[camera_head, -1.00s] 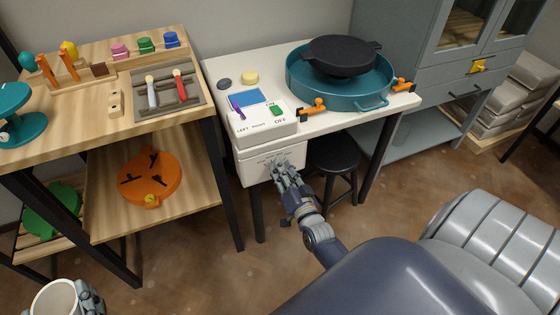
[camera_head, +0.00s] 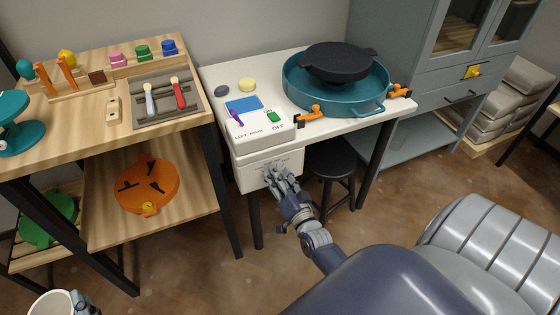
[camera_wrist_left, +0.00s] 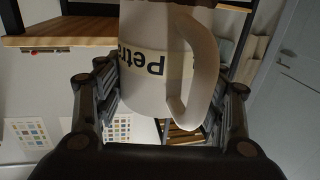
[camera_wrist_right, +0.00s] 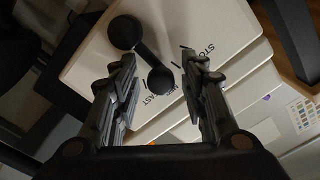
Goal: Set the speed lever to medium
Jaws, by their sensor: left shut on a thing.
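The speed lever (camera_wrist_right: 144,58) is black, with a round end at each side, on a white control box (camera_wrist_right: 95,60) in the right wrist view. Labels beside it are partly hidden; "STO" and "FAST" can be read. My right gripper (camera_wrist_right: 158,68) is open, with its fingers on both sides of the lever's smaller round end and gaps showing. In the head view the right gripper (camera_head: 279,174) is at the front panel (camera_head: 250,172) below the white table and hides the lever. My left gripper (camera_wrist_left: 170,85) is shut on a white mug (camera_wrist_left: 150,90) labelled "Petr...".
Above the panel is a white switch box (camera_head: 255,131) marked LEFT, RIGHT and OFF. A teal basin (camera_head: 310,98) holds a black wheel. A black stool (camera_head: 329,160) stands just right of the right gripper. A wooden shelf table (camera_head: 75,130) is at left.

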